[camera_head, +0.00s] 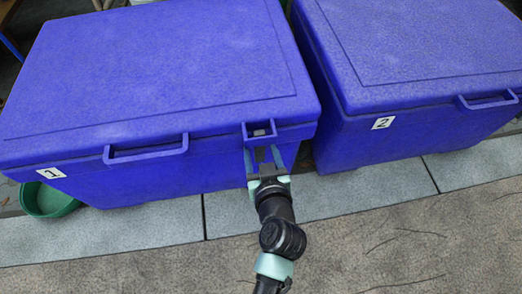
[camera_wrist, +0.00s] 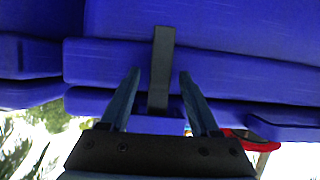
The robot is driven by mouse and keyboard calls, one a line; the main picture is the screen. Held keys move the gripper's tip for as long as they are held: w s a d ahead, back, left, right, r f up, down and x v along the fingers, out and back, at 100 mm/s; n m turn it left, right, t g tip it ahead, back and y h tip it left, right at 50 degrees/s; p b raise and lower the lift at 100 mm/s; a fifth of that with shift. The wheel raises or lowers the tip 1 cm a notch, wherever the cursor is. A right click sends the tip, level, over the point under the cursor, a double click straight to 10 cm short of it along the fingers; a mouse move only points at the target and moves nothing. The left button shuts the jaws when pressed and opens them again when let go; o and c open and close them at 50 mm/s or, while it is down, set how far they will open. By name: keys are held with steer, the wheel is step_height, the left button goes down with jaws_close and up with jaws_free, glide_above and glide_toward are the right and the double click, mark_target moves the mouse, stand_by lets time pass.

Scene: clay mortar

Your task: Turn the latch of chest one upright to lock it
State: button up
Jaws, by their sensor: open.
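Chest one (camera_head: 150,80) is a blue closed chest at the left, with a white "1" label (camera_head: 52,173). Its latch shows as a small grey piece (camera_head: 261,128) in the bracket at the chest's right front. In the wrist view the latch is a dark straight bar (camera_wrist: 161,65), running up and down the picture against the blue chest. My gripper (camera_head: 264,155) is at the chest's front, just below the bracket. In the wrist view its open fingers (camera_wrist: 160,76) stand either side of the bar, with gaps between; contact is not visible.
A second blue chest (camera_head: 415,50) with a "2" label stands close at the right, with a narrow gap between. A green round bowl (camera_head: 48,200) lies at the left front. Grey paving (camera_head: 150,225) in front is clear. A red object (camera_wrist: 245,138) shows in the wrist view.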

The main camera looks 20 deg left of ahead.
steer(key=p+v, duration=0.4)
steer(key=v, duration=0.9)
steer(key=shift+f, duration=0.1)
steer(key=w+d+r+m+t+h+p, duration=0.1)
steer(key=w+r+t+p, duration=0.3)
steer(key=r, duration=0.9)
steer(key=w+d+r+t, duration=0.1)
steer(key=w+r, duration=0.5)
steer(key=r, duration=0.7)
steer(key=w+d+r+m+t+h+p, duration=0.1)
steer(key=w+r+t+p, duration=0.25)
steer(key=r, duration=0.95)
steer(key=s+d+r+m+t+h+p, duration=0.1)
steer(key=s+d+r+m+t+h, duration=0.15)
steer(key=r, duration=0.75)
steer(key=s+d+r+m+t+h+p, duration=0.1)
steer(key=s+r+t, duration=0.2)
steer(key=r, duration=0.8)
steer(key=s+d+r+m+t+h+p, duration=0.1)
steer(key=s+r+m+t+h+p, duration=0.15)
steer(key=r, duration=0.75)
step_height(320, 180, up, 37)
steer(key=n+p, duration=0.1)
steer(key=p, duration=3.5)
steer(key=shift+s+r+y+p, duration=0.2)
steer(key=shift+y+p, duration=0.1)
